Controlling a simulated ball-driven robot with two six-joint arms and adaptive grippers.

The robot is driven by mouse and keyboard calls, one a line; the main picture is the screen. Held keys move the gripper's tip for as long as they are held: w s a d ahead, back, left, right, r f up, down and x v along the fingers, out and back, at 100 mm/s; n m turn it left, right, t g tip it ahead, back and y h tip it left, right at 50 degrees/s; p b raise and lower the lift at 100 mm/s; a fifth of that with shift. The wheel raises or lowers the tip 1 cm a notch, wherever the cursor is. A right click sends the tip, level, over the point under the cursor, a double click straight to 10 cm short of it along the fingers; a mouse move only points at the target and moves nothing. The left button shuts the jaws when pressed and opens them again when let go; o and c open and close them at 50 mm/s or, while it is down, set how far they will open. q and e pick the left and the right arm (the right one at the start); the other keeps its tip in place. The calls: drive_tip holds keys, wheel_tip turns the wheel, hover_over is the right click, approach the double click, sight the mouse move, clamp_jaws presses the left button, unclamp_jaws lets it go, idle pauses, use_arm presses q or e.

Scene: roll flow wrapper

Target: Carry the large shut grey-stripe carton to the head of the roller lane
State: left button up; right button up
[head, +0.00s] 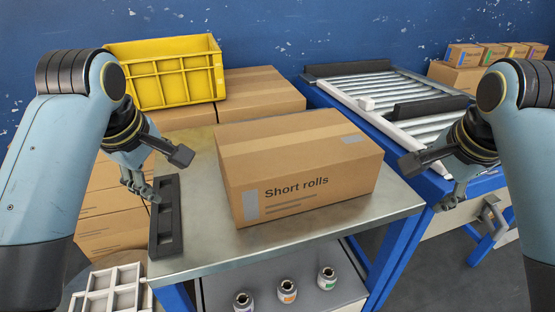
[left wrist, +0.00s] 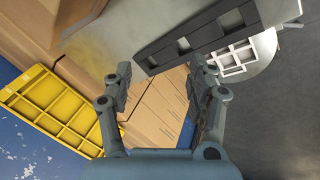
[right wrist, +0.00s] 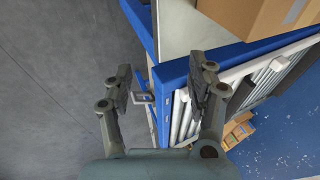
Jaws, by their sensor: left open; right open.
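The large shut carton (head: 300,168), brown with grey stripe patches and the words "Short rolls", sits flat on the steel table (head: 200,247). It also shows at the top of the right wrist view (right wrist: 240,16). The roller lane (head: 385,93) stands behind and to the right on a blue frame; its rollers show in the right wrist view (right wrist: 264,77). My left gripper (head: 160,174) is open and empty, left of the carton and apart from it, near a dark slotted tray. My right gripper (head: 430,184) is open and empty, right of the carton, beside the lane's near end.
The dark tray (head: 166,220) lies along the table's left edge. A yellow crate (head: 168,73) stands on stacked cartons (head: 262,92) behind. Dark blocks (head: 432,107) lie on the lane's sides. Several small jars (head: 287,290) stand on the lower shelf. Small boxes (head: 463,55) sit at the far right.

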sight(381, 163)
use_arm(q)
drive_tip(key=w+d+r+n, duration=0.2)
drive_tip(key=w+r+n, duration=0.2)
drive_tip(key=w+r, duration=0.2)
drive_tip(key=shift+w+d+r+t, duration=0.2)
drive_tip(key=shift+w+r+t, duration=0.1)
drive_tip(key=shift+w, duration=0.1)
use_arm(e)
drive_tip(key=w+a+r+m, duration=0.2)
drive_tip(key=w+r+m, duration=0.2)
drive_tip(key=w+r, duration=0.2)
drive_tip(key=shift+w+a+r+t, duration=0.25)
drive_tip(key=shift+w+t, duration=0.05)
drive_tip(key=shift+w, duration=0.1)
use_arm(q)
drive_tip(key=shift+f, duration=0.15)
use_arm(e)
drive_tip(key=shift+f, duration=0.1)
